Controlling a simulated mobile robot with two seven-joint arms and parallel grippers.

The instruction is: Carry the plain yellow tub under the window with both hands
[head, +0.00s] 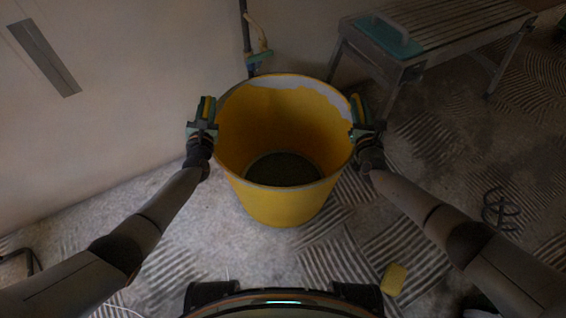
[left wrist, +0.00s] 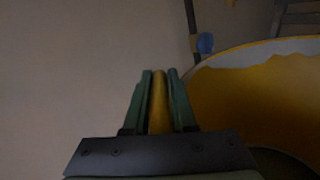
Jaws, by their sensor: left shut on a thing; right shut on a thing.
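The plain yellow tub (head: 275,207) stands upright in front of me in the head view, with whitish plaster along its far inner rim and a dark bottom inside. I cannot tell whether it touches the floor. My left gripper (head: 204,112) is shut on the tub's left side handle. In the left wrist view the jaws (left wrist: 158,100) close around a yellow bar, with the tub's rim and inner wall (left wrist: 245,95) to the right. My right gripper (head: 358,112) is shut on the tub's right side, its grip partly hidden by the gripper. No window shows in either view.
A pipe (head: 246,35) runs down the wall behind the tub. A yellow sponge (head: 394,279) lies on the ridged floor, front right. A dark coil (head: 497,208) lies at right.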

